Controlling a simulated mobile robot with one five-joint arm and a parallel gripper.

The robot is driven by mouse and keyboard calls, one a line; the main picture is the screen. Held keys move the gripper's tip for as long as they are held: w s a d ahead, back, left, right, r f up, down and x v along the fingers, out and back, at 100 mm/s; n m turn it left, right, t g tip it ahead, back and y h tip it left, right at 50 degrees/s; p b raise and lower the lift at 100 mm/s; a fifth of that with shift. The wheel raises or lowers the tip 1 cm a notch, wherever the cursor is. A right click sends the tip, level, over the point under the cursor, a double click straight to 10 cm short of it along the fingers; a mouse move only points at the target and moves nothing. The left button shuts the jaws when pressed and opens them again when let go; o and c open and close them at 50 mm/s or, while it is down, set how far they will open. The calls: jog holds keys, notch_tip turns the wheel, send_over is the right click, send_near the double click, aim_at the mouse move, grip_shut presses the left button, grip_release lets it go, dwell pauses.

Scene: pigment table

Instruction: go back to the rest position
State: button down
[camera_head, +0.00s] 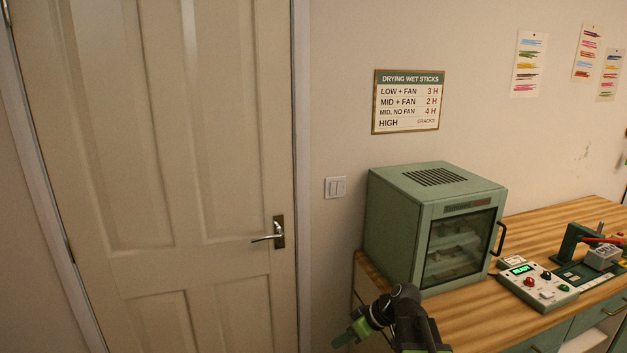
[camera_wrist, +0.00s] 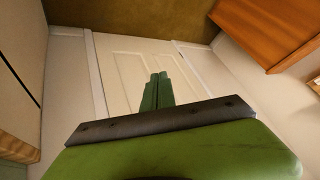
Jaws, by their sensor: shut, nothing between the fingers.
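My gripper (camera_head: 349,336) shows at the bottom of the head view, left of the wooden worktop's near left corner. Its green fingers point left, toward the door, and hold nothing. In the wrist view the two green fingers (camera_wrist: 157,92) lie together, shut, with the pale door (camera_wrist: 130,72) behind them. My dark arm joint stands in front of the worktop edge in the head view. The gripper touches nothing that I can see.
A green drying cabinet (camera_head: 395,228) with a closed glass door stands on the worktop (camera_head: 545,222). Right of it are a control box (camera_head: 538,287) with a lit green display and a dark green device (camera_head: 570,245). The closed door (camera_head: 150,200) is at left; the space before it looks clear.

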jog(key=s+d+f+m+g+h, duration=0.2)
jog(key=s+d+f+m+h, duration=0.3)
jog(key=s+d+m+h, duration=0.2)
jog(key=s+d+m, duration=0.2)
jog(key=shift+d+m, duration=0.15)
jog(key=shift+m, duration=0.25)
jog(key=shift+d, duration=0.1)
dwell(0.9)
